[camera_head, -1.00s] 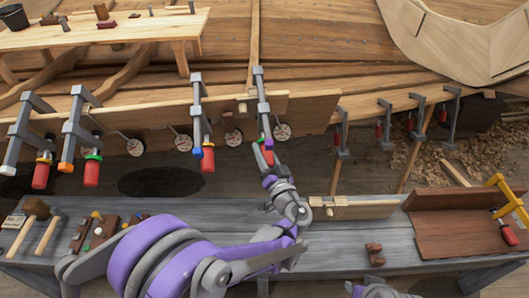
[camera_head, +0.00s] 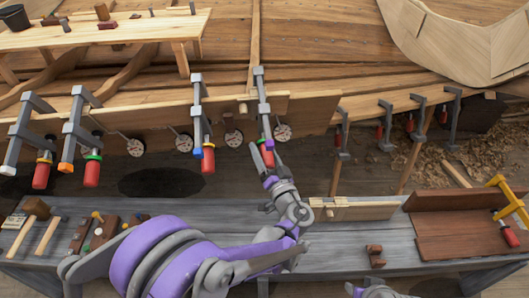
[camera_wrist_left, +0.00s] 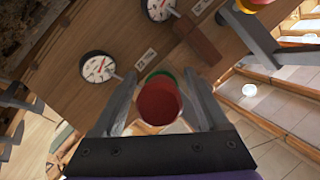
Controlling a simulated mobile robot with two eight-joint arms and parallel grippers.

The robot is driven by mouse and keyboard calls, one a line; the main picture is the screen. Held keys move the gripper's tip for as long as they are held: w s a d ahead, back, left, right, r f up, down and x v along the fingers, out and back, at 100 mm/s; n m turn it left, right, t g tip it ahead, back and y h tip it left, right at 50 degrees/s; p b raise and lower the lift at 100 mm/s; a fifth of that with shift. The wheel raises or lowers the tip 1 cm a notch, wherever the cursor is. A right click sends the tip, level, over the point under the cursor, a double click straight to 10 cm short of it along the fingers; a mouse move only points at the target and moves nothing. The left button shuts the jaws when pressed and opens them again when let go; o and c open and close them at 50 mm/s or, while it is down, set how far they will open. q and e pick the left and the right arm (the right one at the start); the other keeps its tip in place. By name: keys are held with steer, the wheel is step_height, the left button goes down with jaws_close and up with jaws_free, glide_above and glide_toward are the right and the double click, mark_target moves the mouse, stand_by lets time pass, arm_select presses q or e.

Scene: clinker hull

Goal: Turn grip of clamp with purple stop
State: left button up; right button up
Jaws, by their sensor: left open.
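The clamp (camera_head: 263,100) hangs at the right of the row on the plank, with a red grip (camera_head: 268,158) at its lower end. A small purple patch shows just above that grip; the stop itself is hard to make out. My left gripper (camera_head: 273,163) is at this grip from below. In the left wrist view, the red grip (camera_wrist_left: 158,102) with a green ring (camera_wrist_left: 162,75) behind it shows between the two spread fingers of my left gripper (camera_wrist_left: 160,112). Contact cannot be told. Part of my right arm shows at the bottom edge; its fingers cannot be made out.
Another clamp (camera_head: 198,110) with a blue stop hangs close to the left, and two more (camera_head: 75,120) hang farther left. Round dials (camera_head: 233,137) hang along the plank. The grey workbench (camera_head: 200,210) below carries mallets, wood blocks and a yellow clamp (camera_head: 508,205).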

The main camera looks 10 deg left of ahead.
mark_target(271, 167)
arm_select(q)
steer(key=v, duration=1)
steer(key=shift+s+d, duration=0.25)
steer(key=shift+s, duration=0.05)
stand_by(0.7)
